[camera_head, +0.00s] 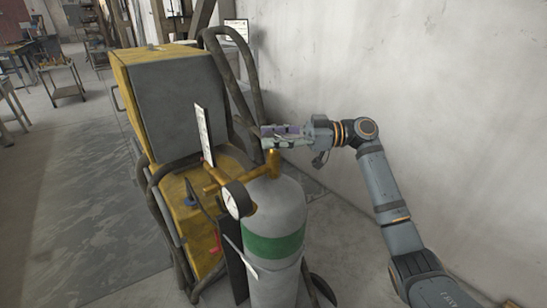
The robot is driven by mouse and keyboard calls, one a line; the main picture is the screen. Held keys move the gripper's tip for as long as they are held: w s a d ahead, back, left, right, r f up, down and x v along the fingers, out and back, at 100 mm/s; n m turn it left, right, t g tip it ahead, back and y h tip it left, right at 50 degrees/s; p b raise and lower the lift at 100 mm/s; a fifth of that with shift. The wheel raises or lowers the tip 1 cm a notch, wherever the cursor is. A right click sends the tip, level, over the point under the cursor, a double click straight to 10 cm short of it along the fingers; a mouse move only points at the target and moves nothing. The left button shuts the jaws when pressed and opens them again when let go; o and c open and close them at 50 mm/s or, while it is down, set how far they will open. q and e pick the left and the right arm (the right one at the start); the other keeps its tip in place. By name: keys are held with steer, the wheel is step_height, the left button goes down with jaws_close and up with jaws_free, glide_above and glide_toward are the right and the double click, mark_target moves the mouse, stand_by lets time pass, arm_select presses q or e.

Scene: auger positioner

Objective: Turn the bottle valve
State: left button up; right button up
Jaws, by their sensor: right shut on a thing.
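A grey gas bottle (279,213) with a green band stands upright at the lower centre. Its brass bottle valve (272,162) rises from the top. A brass fitting runs left from it, and a round white gauge (237,199) sits at the bottle's upper left. My right gripper (268,137) reaches in from the right and is shut on the top of the valve. The fingers hide the part they hold. My left gripper is not in view.
A yellow machine (122,78) with a dark grey panel stands left of and behind the bottle. Workbenches (62,80) stand far left. The floor at the left is clear.

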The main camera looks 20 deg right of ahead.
steer(key=shift+n+g+b, duration=0.9)
steer(key=shift+n+g, duration=0.5)
steer(key=shift+g, duration=1.1)
steer(key=o, duration=1.2)
steer(key=shift+c, duration=0.2)
steer(key=shift+d, duration=0.1)
steer(key=d, duration=0.7)
steer(key=shift+w+d, duration=0.15)
steer(key=shift+w, duration=0.05)
